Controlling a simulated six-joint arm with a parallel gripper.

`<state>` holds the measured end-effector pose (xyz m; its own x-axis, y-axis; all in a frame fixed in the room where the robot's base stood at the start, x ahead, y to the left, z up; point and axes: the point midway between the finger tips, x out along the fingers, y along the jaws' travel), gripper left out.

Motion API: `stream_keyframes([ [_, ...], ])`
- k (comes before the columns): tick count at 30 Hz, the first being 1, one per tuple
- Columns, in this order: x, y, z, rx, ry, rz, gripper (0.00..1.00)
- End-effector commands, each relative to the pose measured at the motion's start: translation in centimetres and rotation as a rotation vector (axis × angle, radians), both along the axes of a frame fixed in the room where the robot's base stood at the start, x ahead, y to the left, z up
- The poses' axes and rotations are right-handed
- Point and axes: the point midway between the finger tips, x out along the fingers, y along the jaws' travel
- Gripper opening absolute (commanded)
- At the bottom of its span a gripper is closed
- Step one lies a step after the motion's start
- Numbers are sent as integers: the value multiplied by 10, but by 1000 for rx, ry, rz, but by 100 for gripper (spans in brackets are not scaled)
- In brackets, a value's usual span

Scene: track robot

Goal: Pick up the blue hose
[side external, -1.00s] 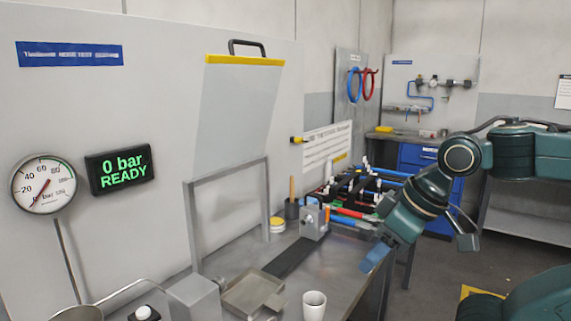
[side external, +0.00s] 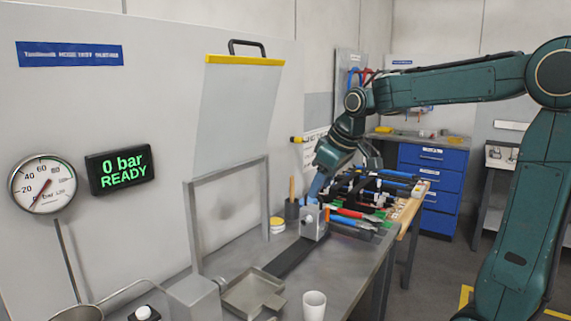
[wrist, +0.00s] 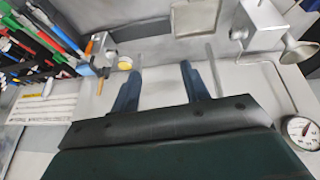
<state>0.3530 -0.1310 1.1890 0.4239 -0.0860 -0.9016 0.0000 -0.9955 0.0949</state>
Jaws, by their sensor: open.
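Several hoses with coloured ends lie in a rack on the bench. A blue hose (side external: 397,174) shows at the back of this rack in the side view, and a blue length (side external: 350,222) shows at its front. Which one is meant cannot be told. My gripper (side external: 315,195) is above the near left end of the rack, partly covering it. In the wrist view my gripper (wrist: 160,68) shows two spread blue-grey fingers with nothing between them. The rack's hoses are at the upper left there, apart from the fingers.
A grey block fixture (side external: 314,222) stands in front of the rack. A white cup (side external: 314,305) and a metal tray (side external: 252,296) stand on the near bench (side external: 335,265). A raised guard (side external: 240,110) and metal frame (side external: 193,232) are at the wall. Coiled hoses hang behind my arm.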

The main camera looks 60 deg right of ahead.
Motion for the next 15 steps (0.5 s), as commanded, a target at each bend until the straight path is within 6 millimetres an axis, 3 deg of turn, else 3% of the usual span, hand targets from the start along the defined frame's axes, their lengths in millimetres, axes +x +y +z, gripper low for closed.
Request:
stream_keyframes([
  [6, 35, -65, -13, -14, 16, -6, 46],
  [15, 62, -164, -45, -33, 32, -8, 46],
])
